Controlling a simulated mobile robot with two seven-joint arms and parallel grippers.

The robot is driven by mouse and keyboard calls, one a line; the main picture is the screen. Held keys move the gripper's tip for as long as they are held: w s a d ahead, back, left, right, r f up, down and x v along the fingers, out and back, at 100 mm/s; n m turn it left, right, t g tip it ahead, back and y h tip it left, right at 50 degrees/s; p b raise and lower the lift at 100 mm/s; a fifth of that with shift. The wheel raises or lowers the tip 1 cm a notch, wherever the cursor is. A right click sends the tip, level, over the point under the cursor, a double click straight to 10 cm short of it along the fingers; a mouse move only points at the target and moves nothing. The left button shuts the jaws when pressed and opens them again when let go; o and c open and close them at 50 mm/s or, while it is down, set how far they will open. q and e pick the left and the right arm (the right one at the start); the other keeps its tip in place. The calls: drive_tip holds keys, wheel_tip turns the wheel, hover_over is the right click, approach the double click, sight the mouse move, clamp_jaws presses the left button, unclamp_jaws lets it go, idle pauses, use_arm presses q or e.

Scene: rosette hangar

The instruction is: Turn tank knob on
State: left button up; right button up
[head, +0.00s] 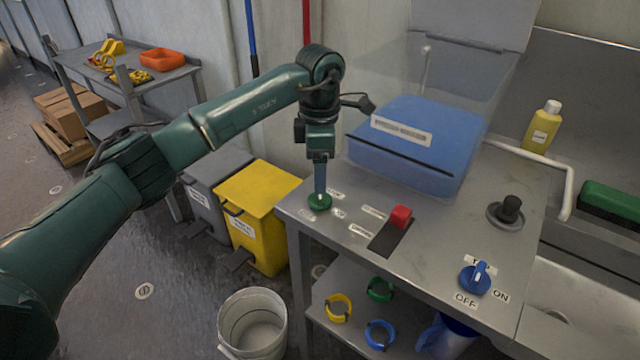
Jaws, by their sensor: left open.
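A blue knob (474,280) sits at the front right of the grey metal worktop. A partly hidden label starting with T is behind it, OFF is at its front left and ON at its right. Its raised grip with a pale mark stands up towards the rear label; I cannot tell its exact setting. My left gripper (320,188) points down over a green round knob (319,202) at the worktop's left corner, well to the left of the blue knob. Its fingers look narrow from here, and contact with the green knob is unclear. My right gripper is out of view.
On the worktop (440,260) are a red switch (400,217), a black knob (508,210) and a blue box (410,150) under a clear cover. A pale pipe (566,190) runs along the right. Bins (262,215) and a bucket (252,325) stand on the floor at left.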

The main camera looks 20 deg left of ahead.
sight(320, 197)
use_arm(q)
drive_tip(key=shift+f, duration=2.65)
drive_tip(key=shift+c, duration=0.6)
drive_tip(key=c, duration=0.9)
drive_tip(key=shift+o, duration=0.2)
drive_tip(key=shift+n, duration=0.3)
drive_tip(key=n, duration=0.4)
drive_tip(key=shift+n, duration=0.3)
drive_tip(key=n, duration=0.5)
